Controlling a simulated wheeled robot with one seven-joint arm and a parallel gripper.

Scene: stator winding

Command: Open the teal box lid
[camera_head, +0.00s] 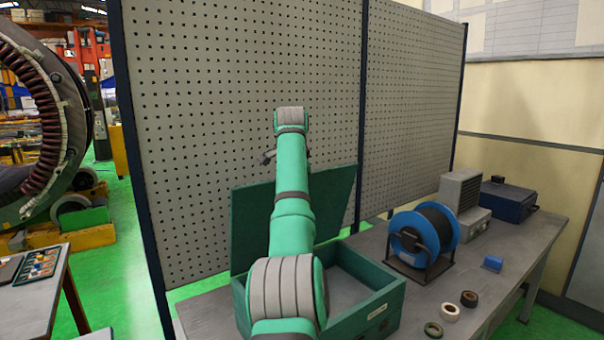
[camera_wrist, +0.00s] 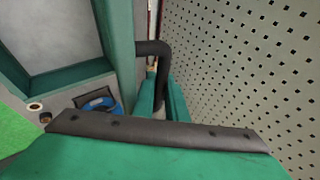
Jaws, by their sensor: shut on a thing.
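The teal box (camera_head: 375,315) sits on the workbench with its inside showing a grey floor. Its teal lid (camera_head: 335,203) stands raised, roughly upright at the back of the box. In the wrist view the lid (camera_wrist: 118,45) runs down as a teal panel, with a black bent handle (camera_wrist: 152,48) beside it. My gripper (camera_wrist: 161,96) is shut on the handle, with its teal fingers either side of it. In the head view my arm covers the middle of the lid and box, and the grip itself is hidden.
A perforated panel (camera_head: 240,100) stands close behind the lid. A blue wire spool (camera_head: 408,230) is right of the box. Tape rolls (camera_head: 449,312) and a small blue block (camera_head: 492,263) lie on the workbench (camera_head: 490,285). A dark blue case (camera_head: 507,203) stands at the far right.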

